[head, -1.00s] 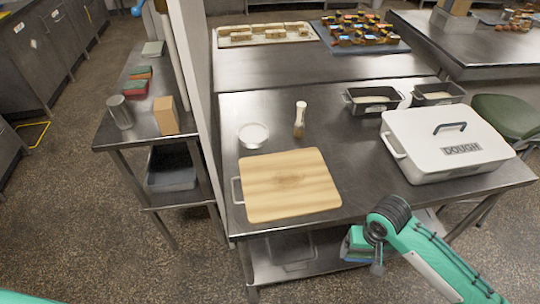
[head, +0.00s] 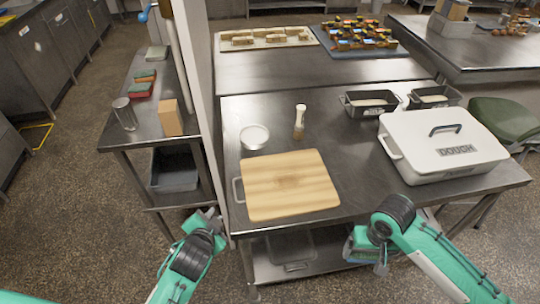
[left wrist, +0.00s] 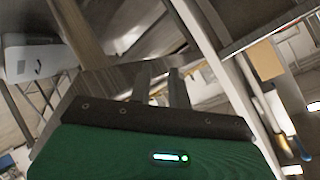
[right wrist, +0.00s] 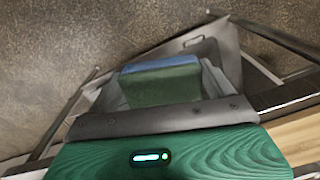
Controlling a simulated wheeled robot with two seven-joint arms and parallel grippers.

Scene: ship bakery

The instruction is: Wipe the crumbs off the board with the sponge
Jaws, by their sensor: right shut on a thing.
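The wooden board (head: 265,198) lies flat at the near left of the steel table, with a brownish patch of crumbs (head: 288,182) near its middle. Its edge shows in the right wrist view (right wrist: 298,138). My right gripper (right wrist: 155,88) is shut on a blue and green block, the sponge (right wrist: 160,84). In the head view it is low at the table's front edge, right of the board, partly hidden by my arm. My left gripper (head: 206,218) is just left of the table's near left corner. Its fingers (left wrist: 162,88) show a narrow gap with nothing between.
A white dough box (head: 445,150) stands on the right of the table. A shaker (head: 299,122) and a small white bowl (head: 254,137) stand behind the board. A post (head: 195,80) rises at the table's left edge, beside a side shelf (head: 140,130).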

